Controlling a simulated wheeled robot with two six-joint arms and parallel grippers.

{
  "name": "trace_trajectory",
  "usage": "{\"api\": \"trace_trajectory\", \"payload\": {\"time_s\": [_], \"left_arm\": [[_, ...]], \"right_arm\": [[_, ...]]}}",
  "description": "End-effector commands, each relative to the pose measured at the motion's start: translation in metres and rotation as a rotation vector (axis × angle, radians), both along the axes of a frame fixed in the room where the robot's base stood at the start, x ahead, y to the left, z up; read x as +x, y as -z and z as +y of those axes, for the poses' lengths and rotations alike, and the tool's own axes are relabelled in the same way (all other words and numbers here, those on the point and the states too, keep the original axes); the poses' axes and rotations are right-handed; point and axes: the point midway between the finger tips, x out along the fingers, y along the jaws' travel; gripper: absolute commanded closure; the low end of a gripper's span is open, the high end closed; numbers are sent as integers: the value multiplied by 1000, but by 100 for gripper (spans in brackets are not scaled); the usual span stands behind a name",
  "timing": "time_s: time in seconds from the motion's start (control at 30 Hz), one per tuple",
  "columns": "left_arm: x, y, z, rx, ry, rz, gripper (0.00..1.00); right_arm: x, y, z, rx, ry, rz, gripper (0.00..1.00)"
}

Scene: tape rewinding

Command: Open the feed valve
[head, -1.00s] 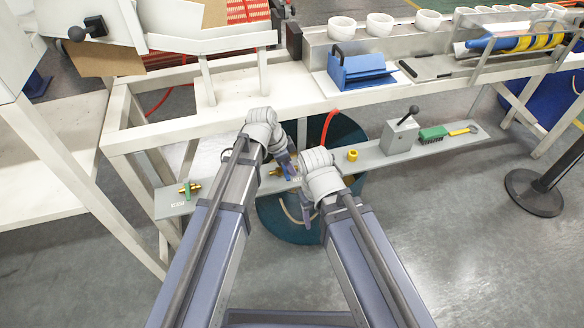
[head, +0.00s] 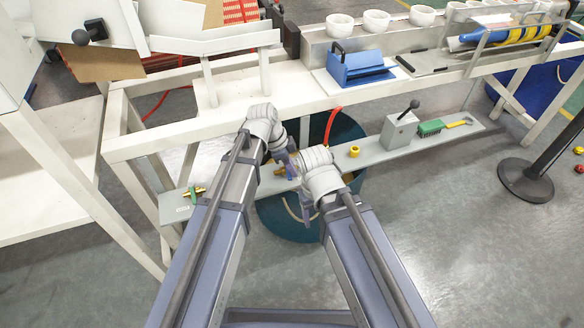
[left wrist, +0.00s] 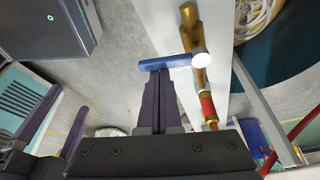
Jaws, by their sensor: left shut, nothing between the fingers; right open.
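A brass valve (left wrist: 196,45) with a blue lever handle (left wrist: 172,62) sits on the pale low shelf in the left wrist view. A red band shows on its brass pipe. My left gripper (left wrist: 157,80) is shut and empty, its fingertips close to the blue handle; I cannot tell whether they touch. In the head view my left gripper (head: 287,160) is over the low shelf and largely hides this valve. A second brass valve with a green handle (head: 194,191) is at the shelf's left end. My right gripper (head: 307,208) is open and empty, in front of the shelf.
On the low shelf to the right are a yellow ring (head: 354,151), a grey lever box (head: 398,130) and a green brush (head: 431,127). A white bench (head: 275,93) runs above. A teal round bin (head: 345,130) stands below. A post base (head: 525,182) stands at right.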

Motion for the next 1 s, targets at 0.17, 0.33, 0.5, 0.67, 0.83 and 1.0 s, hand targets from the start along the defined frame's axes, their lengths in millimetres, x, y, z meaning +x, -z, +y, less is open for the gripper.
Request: {"api": "trace_trajectory", "payload": {"time_s": [0.17,0.33,0.5,0.67,0.83,1.0], "left_arm": [[-2,0,6,0,119,1,100],[-3,0,14,0,114,0,100],[-3,0,22,1,113,0,100],[-2,0,29,1,112,0,100],[2,0,37,1,112,0,100],[5,0,44,1,112,0,100]], "right_arm": [[0,0,0,0,0,0,35],[0,0,0,0,0,0,35],[0,0,0,0,0,0,35],[0,0,0,0,0,0,35],[0,0,0,0,0,0,35],[0,0,0,0,0,0,35]]}}
